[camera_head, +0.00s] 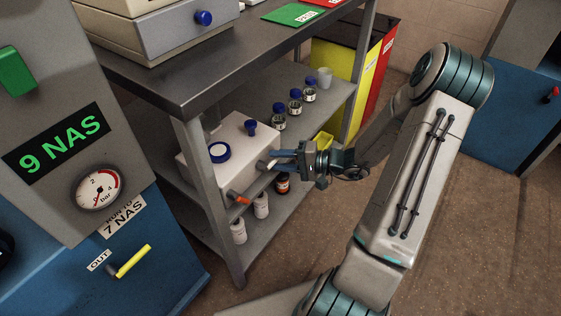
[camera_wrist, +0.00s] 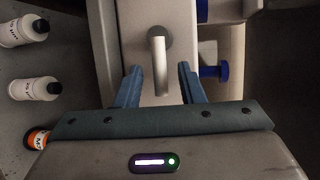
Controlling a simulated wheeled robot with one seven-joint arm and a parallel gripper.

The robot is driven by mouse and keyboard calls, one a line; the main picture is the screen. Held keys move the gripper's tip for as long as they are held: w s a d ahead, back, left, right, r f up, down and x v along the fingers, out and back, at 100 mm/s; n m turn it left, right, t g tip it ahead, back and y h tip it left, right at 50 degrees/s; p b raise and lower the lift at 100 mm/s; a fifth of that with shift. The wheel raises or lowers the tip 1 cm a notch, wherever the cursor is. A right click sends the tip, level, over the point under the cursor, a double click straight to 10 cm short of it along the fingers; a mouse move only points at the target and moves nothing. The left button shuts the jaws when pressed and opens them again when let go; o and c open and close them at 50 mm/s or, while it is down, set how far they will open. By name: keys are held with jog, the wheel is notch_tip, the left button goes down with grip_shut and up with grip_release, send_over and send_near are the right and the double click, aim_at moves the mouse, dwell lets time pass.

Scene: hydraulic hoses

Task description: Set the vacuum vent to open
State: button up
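A white box-shaped unit (camera_head: 242,147) stands on the middle shelf. A pale lever (camera_wrist: 160,66) on a round grey hub sticks out of its front; I take it to be the vacuum vent, but no label on it is readable. The lever shows small in the head view, just left of my gripper (camera_head: 276,160). In the wrist view, my gripper (camera_wrist: 159,72) is open, with one blue finger on each side of the lever. Gaps show between the lever and both fingers. Whether the lever's tip reaches between the finger pads in depth is hard to tell.
White bottles (camera_head: 261,205) stand on the lower shelf. Blue-capped jars (camera_head: 295,101) line the middle shelf. A metal shelf post (camera_head: 203,170) stands left of my gripper.

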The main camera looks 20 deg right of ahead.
grip_shut()
jog(key=shift+f+m, duration=0.15)
jog(key=shift+m, duration=0.15)
jog(key=shift+s+a+f+m+t+y+p, duration=0.25)
jog(key=shift+f+m+t+y+p, duration=0.35)
jog(key=shift+m, duration=1.25)
jog(key=shift+s+a+f+m+t+y+p, duration=0.1)
jog(key=shift+a+f+m+t+y+p, duration=0.35)
jog(key=shift+m, duration=1.35)
jog(key=shift+s+a+f+m+t+y+p, duration=0.15)
jog(key=shift+f+m+t+y+p, duration=0.5)
jog(key=shift+m, duration=1.2)
jog(key=shift+s+f, duration=0.1)
jog(key=shift+f, duration=0.05)
